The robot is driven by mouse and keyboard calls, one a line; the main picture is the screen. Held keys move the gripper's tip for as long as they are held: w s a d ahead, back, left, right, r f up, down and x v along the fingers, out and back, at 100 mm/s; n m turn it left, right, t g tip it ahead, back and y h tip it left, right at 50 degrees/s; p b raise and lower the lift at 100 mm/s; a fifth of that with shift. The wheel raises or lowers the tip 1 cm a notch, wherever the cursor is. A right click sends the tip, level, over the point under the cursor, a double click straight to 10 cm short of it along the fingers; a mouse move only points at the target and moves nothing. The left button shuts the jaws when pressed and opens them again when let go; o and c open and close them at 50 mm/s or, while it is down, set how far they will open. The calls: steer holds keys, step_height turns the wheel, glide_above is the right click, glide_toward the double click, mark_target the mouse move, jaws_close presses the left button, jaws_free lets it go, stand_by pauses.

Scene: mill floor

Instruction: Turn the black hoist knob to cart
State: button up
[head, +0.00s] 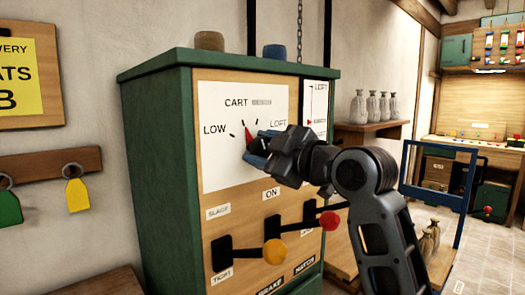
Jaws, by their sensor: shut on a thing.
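The hoist dial is on a white plate (218,165) on the front of a green and wood cabinet. It is marked LOW at left, CART at top and LOFT at right. A red pointer (249,134) shows just above my gripper and points up and slightly left, toward the CART side. I cannot tell if it lines up exactly with a mark. My gripper (257,156) is at the dial, shut on the black hoist knob, and hides most of the knob and part of the LOFT label.
Below the dial are levers with a yellow ball (275,253) and a red ball (330,220), close under my arm. A narrow LOFT scale (317,105) is at the right.

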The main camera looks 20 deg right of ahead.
steer(key=o, duration=1.1)
steer(key=shift+c, duration=0.2)
steer(key=b+v, duration=0.1)
steer(key=v, duration=0.6)
steer(key=shift+s, duration=0.35)
steer(key=shift+d, duration=0.1)
